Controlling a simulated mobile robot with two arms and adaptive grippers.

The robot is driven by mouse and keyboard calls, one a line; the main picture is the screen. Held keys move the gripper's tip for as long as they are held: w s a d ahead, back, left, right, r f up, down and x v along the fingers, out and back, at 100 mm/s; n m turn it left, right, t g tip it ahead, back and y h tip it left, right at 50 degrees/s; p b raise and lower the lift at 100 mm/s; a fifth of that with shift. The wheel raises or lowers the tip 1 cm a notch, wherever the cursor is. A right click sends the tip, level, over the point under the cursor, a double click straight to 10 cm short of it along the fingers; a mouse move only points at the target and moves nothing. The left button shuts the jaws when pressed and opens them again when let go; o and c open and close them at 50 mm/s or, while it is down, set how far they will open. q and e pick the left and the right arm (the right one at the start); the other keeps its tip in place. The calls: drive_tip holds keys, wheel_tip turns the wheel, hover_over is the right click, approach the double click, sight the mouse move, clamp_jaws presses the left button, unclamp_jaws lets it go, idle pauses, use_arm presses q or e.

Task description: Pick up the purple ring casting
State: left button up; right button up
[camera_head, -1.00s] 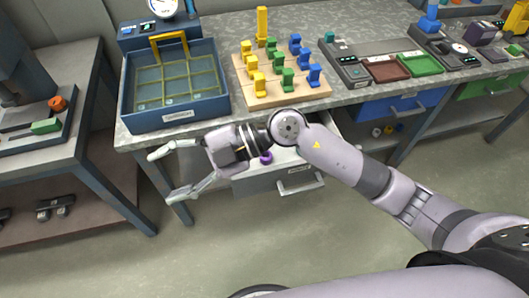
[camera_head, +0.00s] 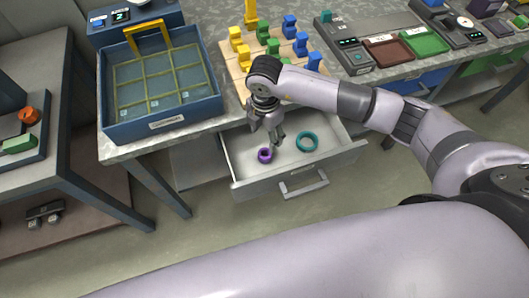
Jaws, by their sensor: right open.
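The purple ring casting (camera_head: 265,155) lies on the floor of an open drawer (camera_head: 240,185) under the bench, near its left side. My right gripper (camera_head: 277,140) points down over the drawer, just above and slightly to the right of the purple ring. It is open with nothing between its fingers. A gap or contact between the fingers and the ring cannot be told. My left gripper is not in view.
A teal ring (camera_head: 307,141) lies in the same drawer, right of the purple one. The drawer walls surround both. A blue gridded tray (camera_head: 150,128) and a wooden board with several coloured pieces (camera_head: 236,75) stand on the bench above.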

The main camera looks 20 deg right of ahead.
sight(265, 151)
wheel_tip(265, 151, down, 5)
wheel_tip(265, 151, down, 4)
drive_tip(key=shift+s+f+p, duration=0.1)
drive_tip(key=shift+f+p, duration=0.15)
drive_tip(key=shift+p, duration=0.25)
drive_tip(key=shift+f, duration=0.2)
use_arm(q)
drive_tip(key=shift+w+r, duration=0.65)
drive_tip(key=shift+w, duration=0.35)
use_arm(e)
drive_tip(key=shift+c, duration=0.4)
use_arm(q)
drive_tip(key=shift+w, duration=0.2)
use_arm(e)
drive_tip(key=c, duration=1.2)
drive_tip(key=shift+o, duration=0.2)
drive_tip(key=shift+r, duration=0.1)
